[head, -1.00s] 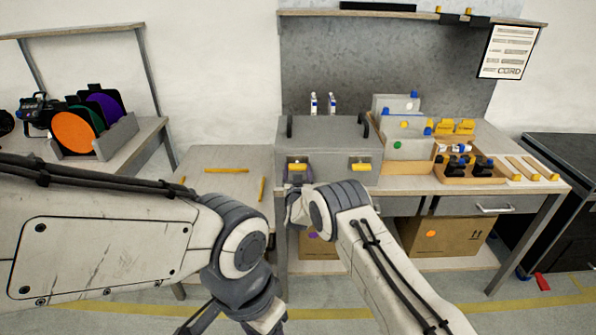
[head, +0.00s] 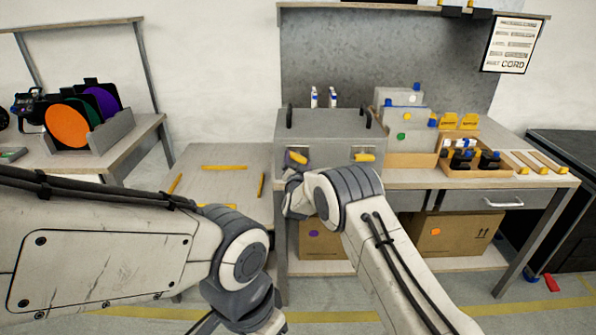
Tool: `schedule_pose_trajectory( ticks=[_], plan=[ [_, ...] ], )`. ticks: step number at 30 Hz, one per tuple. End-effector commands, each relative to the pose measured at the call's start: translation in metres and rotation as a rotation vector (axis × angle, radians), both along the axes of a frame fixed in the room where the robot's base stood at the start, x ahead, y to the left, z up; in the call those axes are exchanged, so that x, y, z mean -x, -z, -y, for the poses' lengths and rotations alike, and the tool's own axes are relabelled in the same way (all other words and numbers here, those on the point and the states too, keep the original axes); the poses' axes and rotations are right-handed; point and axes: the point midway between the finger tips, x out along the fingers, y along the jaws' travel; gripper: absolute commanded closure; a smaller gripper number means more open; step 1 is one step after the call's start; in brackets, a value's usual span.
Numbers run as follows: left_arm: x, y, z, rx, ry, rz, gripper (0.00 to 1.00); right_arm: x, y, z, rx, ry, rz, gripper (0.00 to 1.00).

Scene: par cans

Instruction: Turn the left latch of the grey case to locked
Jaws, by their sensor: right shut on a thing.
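The grey case (head: 328,128) sits on the workbench with its lid shut and two yellow latches on its front. The left latch (head: 297,157) is tilted, its right end lower than its left. The right latch (head: 365,157) lies near level. My right gripper (head: 292,174) is at the case's front left and is shut on the left latch; its wrist hides part of the case front and the fingertips show only in part. My left arm reaches across the lower left, and its gripper is below the picture edge.
Right of the case stand grey bins and a wooden tray (head: 470,170) with dark items. Two small white bottles (head: 323,97) stand behind the case. A low table (head: 222,183) with yellow strips is at left. Cardboard boxes (head: 455,238) sit under the bench.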

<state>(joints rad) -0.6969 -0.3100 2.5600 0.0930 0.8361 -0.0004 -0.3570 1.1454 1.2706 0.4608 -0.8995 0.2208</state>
Motion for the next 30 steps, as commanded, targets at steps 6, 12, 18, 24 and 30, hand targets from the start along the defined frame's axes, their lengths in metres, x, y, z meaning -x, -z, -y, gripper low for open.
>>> schedule_pose_trajectory(
  ticks=[6,12,18,24,30],
  plan=[
    [0.000,0.041,0.000,0.000,0.000,0.000,0.45,0.000,0.006,0.000,-0.208,0.000,0.003,0.76],
    [0.000,0.071,0.000,0.000,0.000,0.000,0.45,0.000,0.006,0.001,-0.398,0.000,0.004,0.76],
    [0.000,0.103,0.000,0.000,0.000,0.000,0.45,0.000,0.006,0.001,-0.589,0.000,0.003,0.76],
    [0.000,0.132,0.000,0.000,0.000,0.000,0.45,0.000,0.006,0.001,-0.765,0.000,0.003,0.76],
    [0.000,0.154,0.000,0.000,0.000,0.000,0.45,0.000,0.005,0.001,-0.908,0.000,0.001,0.76]
  ],
)
